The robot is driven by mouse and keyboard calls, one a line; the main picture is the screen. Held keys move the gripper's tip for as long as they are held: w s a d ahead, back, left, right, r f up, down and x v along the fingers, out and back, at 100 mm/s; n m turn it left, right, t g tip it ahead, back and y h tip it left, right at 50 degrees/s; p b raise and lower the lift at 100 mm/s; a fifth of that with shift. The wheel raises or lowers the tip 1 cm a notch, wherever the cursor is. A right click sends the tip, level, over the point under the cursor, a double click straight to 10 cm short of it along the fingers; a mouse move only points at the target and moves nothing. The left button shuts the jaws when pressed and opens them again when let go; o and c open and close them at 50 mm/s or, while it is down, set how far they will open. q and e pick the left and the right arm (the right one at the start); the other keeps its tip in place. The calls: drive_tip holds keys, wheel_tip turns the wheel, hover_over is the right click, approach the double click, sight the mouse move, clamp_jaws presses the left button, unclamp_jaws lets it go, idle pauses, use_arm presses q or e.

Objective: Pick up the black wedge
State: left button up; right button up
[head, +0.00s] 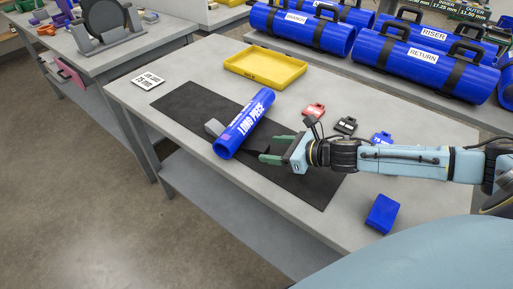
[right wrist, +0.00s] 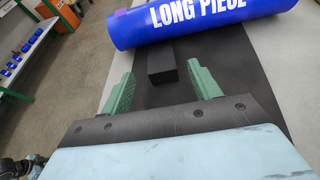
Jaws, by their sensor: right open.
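The black wedge (right wrist: 162,62) lies on the black mat, against or very near the side of the blue pipe marked LONG PIECE (right wrist: 200,22), in the right wrist view. My right gripper (right wrist: 163,86) is open, with its green fingers on either side of the wedge's near end and nothing clamped. In the head view my right gripper (head: 275,149) reaches in from the right, low over the mat, its tips close to the blue pipe (head: 244,124). The black wedge is hard to make out against the mat there. My left gripper is not in view.
The black mat (head: 312,190) lies on a grey table (head: 185,80). A grey block (head: 213,128) sits at the pipe's left side. A yellow tray (head: 265,67), a white card (head: 148,81), red, black and blue tags, and a blue block (head: 382,213) surround the mat.

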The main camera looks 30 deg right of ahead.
sight(266, 148)
drive_tip(key=shift+x, duration=2.25)
drive_tip(key=shift+d+f, duration=0.15)
drive_tip(key=c, duration=1)
drive_tip(key=shift+c, duration=0.4)
